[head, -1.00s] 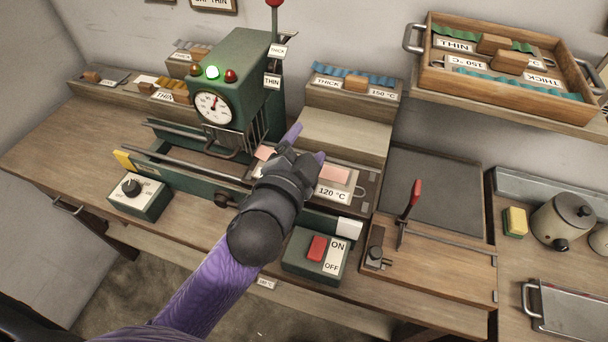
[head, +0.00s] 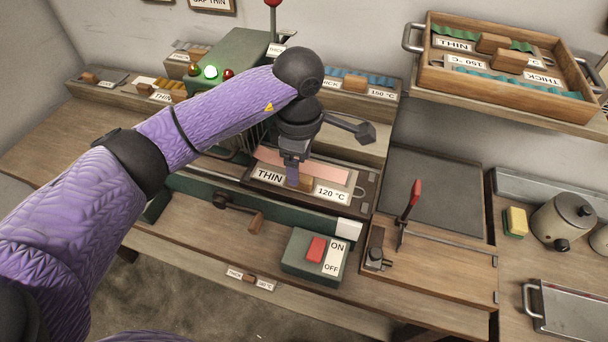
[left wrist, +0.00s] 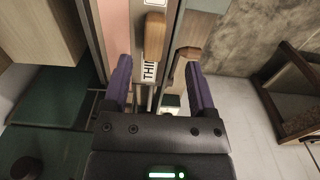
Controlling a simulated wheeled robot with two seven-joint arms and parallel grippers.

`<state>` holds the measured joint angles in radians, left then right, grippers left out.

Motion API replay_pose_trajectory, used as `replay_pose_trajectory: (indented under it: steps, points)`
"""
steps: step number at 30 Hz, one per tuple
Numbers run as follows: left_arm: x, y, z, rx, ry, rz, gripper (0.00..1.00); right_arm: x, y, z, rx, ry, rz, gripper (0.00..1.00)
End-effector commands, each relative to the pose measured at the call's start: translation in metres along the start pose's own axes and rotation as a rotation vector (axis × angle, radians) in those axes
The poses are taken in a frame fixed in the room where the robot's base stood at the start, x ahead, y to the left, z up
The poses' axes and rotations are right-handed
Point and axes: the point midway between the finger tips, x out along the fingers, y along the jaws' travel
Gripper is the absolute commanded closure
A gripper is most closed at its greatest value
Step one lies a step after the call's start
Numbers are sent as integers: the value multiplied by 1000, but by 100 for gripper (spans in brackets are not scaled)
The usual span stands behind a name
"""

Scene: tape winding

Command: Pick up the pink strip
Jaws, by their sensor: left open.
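The pink strip (head: 330,172) lies flat along the back of a tray (head: 362,190) labelled THIN and 120 °C, on the green machine's bed. Part of the strip is hidden behind my left gripper (head: 298,178), which points down over the tray. A small wooden block (head: 306,184) sits at the tray's front, by the fingertips. In the left wrist view, my left gripper (left wrist: 157,66) is open, with the wooden block (left wrist: 153,38) in line with the gap between its fingers. The pink strip (left wrist: 115,30) lies left of the block there. My right gripper is not in view.
The green machine (head: 243,50) stands behind my left arm. A wooden crank handle (head: 256,222) and an ON/OFF switch box (head: 316,253) are in front. A cutting board with a red-handled lever (head: 415,195) is at right. A wooden box (head: 510,80) of trays sits on the shelf above.

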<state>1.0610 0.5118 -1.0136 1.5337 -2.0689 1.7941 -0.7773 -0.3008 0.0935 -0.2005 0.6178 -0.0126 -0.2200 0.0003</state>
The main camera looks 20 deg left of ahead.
Motion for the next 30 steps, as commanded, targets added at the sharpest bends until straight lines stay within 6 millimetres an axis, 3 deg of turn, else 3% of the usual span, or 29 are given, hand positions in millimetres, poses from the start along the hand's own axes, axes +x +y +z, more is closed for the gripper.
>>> replay_pose_trajectory:
  steps: [3,7,15,25,30]
  points:
    - [30,4,-2,-1,-3,-5,26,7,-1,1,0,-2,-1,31]
    - [52,6,-3,0,-3,-3,26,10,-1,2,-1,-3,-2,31]
    - [57,7,-2,1,-5,1,26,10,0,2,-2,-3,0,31]
    - [57,7,-2,1,-5,0,96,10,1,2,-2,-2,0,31]
    - [57,7,-2,1,-5,1,100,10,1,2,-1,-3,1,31]
